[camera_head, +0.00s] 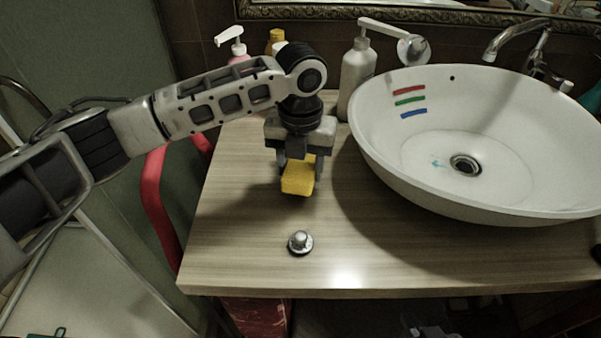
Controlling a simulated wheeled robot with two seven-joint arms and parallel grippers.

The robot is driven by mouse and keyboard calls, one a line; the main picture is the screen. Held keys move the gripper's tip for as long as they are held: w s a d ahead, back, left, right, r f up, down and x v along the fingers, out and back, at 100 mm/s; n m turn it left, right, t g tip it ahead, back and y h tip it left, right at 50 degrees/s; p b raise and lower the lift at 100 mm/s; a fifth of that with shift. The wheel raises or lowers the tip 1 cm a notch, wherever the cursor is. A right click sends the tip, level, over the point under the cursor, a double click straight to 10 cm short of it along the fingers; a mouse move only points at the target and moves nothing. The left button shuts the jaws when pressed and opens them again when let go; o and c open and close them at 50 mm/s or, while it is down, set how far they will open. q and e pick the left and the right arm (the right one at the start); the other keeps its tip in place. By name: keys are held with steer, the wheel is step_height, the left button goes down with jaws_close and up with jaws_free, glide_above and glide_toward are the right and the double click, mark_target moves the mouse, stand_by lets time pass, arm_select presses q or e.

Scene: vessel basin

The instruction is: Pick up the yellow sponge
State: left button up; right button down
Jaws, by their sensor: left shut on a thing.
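The yellow sponge (298,179) is over the wooden counter, left of the basin. My left gripper (302,172) points down and is shut on the sponge, with a finger on each side of it. The gripper body hides the sponge's upper part. I cannot tell whether the sponge touches the counter or is slightly above it. My right gripper is not in view.
A white basin (395,140) with colored stripes fills the counter's right side, under a faucet (512,38). A metal stopper (300,242) sits near the front edge. Pump bottles (358,72) stand behind. The wooden counter (230,235) is clear at front left.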

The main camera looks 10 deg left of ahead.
arm_select(q)
steer(key=s+d+r, duration=0.2)
steer(key=s+r, duration=0.3)
steer(key=s, duration=0.1)
steer(key=s+d+r, duration=0.3)
steer(key=s+r, duration=0.2)
steer(key=s, duration=0.2)
steer(key=shift+d+r, duration=0.3)
steer(key=shift+o, duration=0.3)
steer(key=shift+w, duration=0.1)
